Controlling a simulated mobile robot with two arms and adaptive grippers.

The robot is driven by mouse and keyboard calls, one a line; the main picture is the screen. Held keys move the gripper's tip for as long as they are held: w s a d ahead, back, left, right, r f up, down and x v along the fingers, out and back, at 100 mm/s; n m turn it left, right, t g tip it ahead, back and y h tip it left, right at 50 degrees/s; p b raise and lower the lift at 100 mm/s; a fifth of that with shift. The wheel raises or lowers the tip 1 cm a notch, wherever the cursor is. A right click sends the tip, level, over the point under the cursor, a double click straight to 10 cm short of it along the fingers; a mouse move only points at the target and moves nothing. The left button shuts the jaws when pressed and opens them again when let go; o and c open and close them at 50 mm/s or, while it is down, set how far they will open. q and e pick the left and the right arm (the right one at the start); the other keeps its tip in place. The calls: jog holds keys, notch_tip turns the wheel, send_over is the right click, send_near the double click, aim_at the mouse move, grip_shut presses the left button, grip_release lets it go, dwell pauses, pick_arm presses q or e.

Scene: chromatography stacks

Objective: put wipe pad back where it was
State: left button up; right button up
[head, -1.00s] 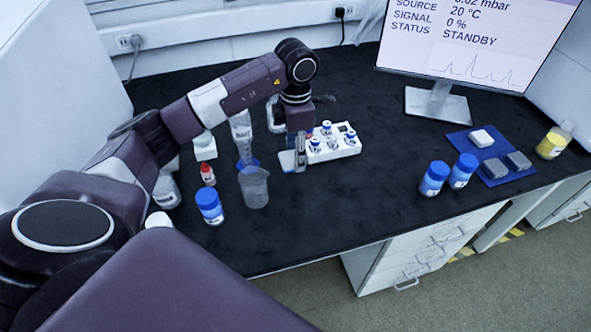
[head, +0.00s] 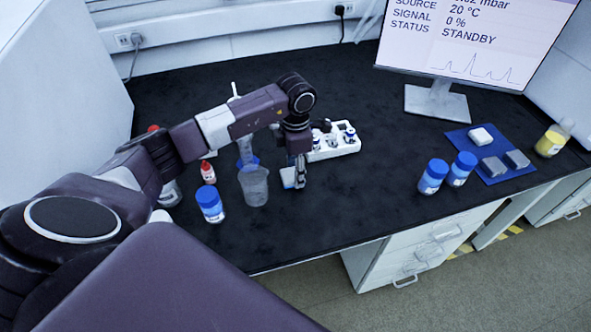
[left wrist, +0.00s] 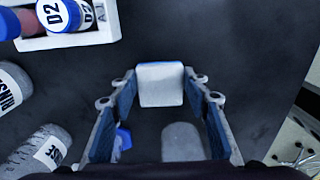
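The wipe pad (head: 288,178) is a small white block with a blue edge. My left gripper (head: 299,177) is shut on it, over the dark bench in front of the white vial rack. In the left wrist view the pad (left wrist: 160,85) sits between the two fingertips, which meet its left and right sides. Its exact height above the bench is hard to tell. A blue mat (head: 467,138) at the right carries a white block (head: 481,136) and two grey blocks (head: 505,161). My right gripper is not in view.
The white vial rack (head: 347,148) with blue-capped vials stands just behind the gripper. Two blue-capped bottles (head: 433,178) stand near the mat. The front-middle bench is clear.

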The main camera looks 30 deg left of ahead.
pick_arm(q)
jog(key=o, duration=0.4)
jog(key=shift+r, duration=0.25)
jog(key=shift+w+r, duration=0.1)
jog(key=shift+r, duration=0.25)
notch_tip(320, 180, up, 11)
jog(key=shift+r+b, duration=0.1)
jog(key=shift+b, duration=0.7)
